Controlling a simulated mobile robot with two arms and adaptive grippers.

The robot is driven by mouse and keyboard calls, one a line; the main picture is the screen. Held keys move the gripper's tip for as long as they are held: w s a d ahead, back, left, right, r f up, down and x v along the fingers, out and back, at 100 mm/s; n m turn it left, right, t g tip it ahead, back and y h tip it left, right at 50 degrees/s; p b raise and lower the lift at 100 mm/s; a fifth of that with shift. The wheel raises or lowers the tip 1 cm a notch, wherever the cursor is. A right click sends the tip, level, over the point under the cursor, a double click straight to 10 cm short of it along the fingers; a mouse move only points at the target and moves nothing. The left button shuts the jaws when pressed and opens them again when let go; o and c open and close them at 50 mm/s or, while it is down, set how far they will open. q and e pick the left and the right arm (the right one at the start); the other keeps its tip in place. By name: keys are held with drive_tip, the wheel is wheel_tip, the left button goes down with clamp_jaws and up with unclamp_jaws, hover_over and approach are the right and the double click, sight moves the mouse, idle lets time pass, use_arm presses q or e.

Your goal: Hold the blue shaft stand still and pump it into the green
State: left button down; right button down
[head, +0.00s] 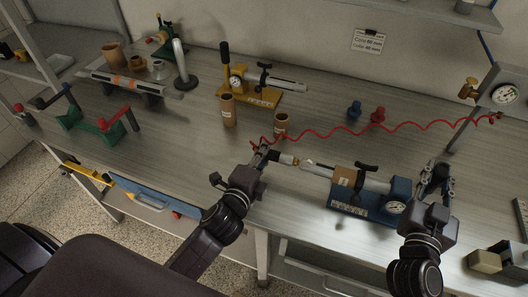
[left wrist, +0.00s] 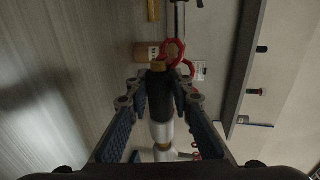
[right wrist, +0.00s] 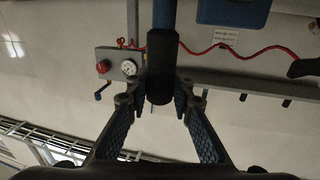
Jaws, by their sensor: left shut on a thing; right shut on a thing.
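The blue shaft stand (head: 368,205) sits on the bench at the right, with a silver barrel, a wooden-coloured block and a round gauge (head: 396,207). My right gripper (head: 437,180) is at the gauge end, shut on a black cylindrical grip (right wrist: 161,65) joined to a blue shaft (right wrist: 164,14). The gauge reading is too small to tell.
A yellow gauge stand (head: 250,95) and two brown cups (head: 228,110) stand behind. A red coiled hose (head: 350,131) crosses the bench to a wall gauge (head: 505,94). A green-framed device (head: 100,130) is at left.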

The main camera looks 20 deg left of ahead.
use_arm(q)
drive_tip(key=shift+d, duration=0.45)
use_arm(e)
drive_tip(key=shift+a, duration=0.1)
use_arm(q)
drive_tip(key=shift+d+r, duration=0.1)
drive_tip(key=shift+d, duration=0.1)
use_arm(e)
drive_tip(key=shift+a, duration=0.15)
idle(2.1)
use_arm(q)
drive_tip(key=shift+a, duration=0.1)
idle(1.5)
drive_tip(key=shift+a, duration=2.7)
use_arm(e)
drive_tip(key=shift+d, duration=0.2)
